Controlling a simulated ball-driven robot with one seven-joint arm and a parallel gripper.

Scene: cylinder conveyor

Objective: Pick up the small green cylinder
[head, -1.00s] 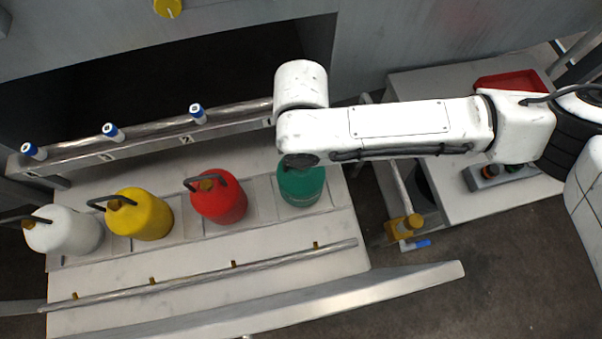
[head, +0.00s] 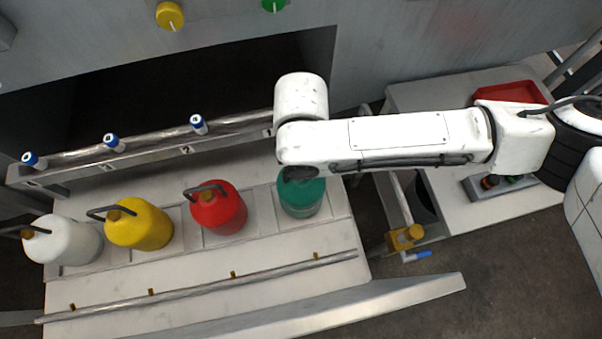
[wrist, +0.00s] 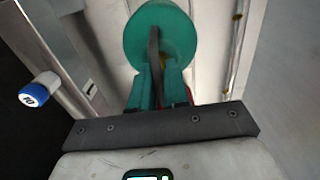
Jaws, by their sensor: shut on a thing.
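The small green cylinder (head: 302,197) stands upright at the right end of a row of cylinders on the pale conveyor. My arm covers its top and handle in the head view. In the wrist view the green cylinder (wrist: 143,37) is straight ahead, with its dark handle running toward me between the fingers. My gripper (wrist: 162,80) has its two teal fingers shut on that handle. The fingers are hidden in the head view. I cannot see a gap under the cylinder.
Red (head: 219,212), yellow (head: 146,226) and white (head: 68,243) cylinders stand to the left. A metal rail (head: 200,287) runs in front, and a rail with blue-and-white knobs (head: 199,124) runs behind. A side table (head: 450,195) with a red tray (head: 510,92) is at the right.

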